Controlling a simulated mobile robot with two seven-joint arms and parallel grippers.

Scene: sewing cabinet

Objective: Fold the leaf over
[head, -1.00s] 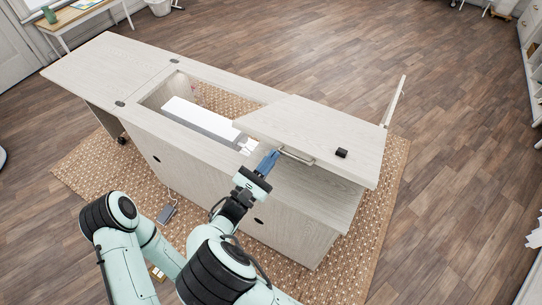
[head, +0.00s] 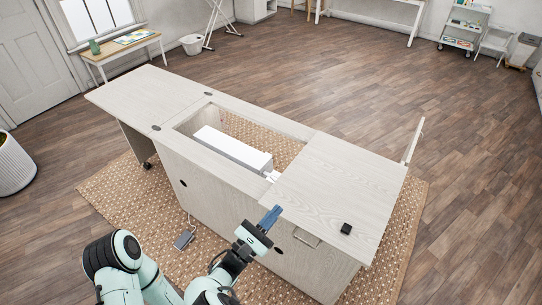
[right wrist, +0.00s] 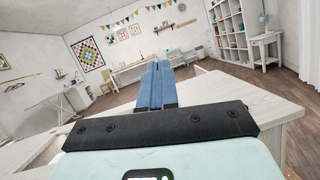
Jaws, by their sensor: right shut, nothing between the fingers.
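The sewing cabinet (head: 220,178) stands with its pale wood top in view. A pale flat panel that looks like the leaf (head: 345,180) lies level over the right part of the cabinet, beside the open well. A metal handle (head: 306,237) is at its front edge. My right gripper (head: 270,216) is shut and empty, just in front of the cabinet's front edge, left of the handle and apparently apart from the leaf. Its blue fingers are together in the right wrist view (right wrist: 155,86). My left gripper is not in view.
A white sewing machine (head: 232,149) sits in the open well. A small black block (head: 346,228) lies on the panel's front right. A thin upright board (head: 413,140) stands at the right end. The cabinet is on a woven rug (head: 112,192); open wooden floor surrounds it.

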